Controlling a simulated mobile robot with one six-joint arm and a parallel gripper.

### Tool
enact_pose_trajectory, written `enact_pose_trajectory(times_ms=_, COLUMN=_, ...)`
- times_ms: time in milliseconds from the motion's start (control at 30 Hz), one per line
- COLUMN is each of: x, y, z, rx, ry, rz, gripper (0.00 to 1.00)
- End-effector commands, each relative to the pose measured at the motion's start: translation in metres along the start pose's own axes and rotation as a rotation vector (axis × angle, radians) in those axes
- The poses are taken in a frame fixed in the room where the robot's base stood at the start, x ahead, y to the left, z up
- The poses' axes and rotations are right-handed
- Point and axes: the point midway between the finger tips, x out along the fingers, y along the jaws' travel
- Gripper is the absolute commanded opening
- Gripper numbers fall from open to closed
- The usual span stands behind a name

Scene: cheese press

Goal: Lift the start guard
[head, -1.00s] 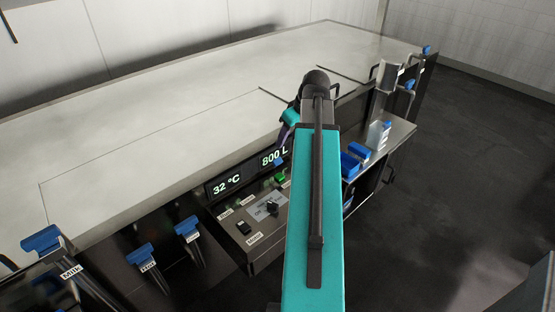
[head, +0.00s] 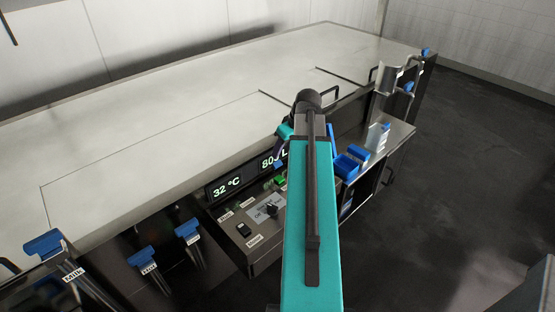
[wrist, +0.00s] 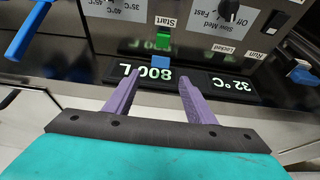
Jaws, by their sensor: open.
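In the wrist view, a green block (wrist: 163,41) sits by the Start label (wrist: 166,21) on the control panel. A small blue tab (wrist: 161,64) sits close to it, beside the 800 L display. I cannot tell exactly which part is the start guard, or whether it is down. In the head view, the green block (head: 280,180) shows beside my arm, which hides most of my gripper.
A blue handle (wrist: 27,31) stands at the left in the wrist view. The pale vat top (head: 180,110) is clear.

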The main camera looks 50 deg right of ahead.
Motion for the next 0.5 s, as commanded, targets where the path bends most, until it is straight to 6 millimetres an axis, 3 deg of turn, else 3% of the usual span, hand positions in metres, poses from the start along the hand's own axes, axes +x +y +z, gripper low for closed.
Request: enact_pose_trajectory(times_ms=500, x=0.048, y=-0.001, z=-0.001, rx=-0.002, ry=-0.001, rz=-0.002, gripper=0.50)
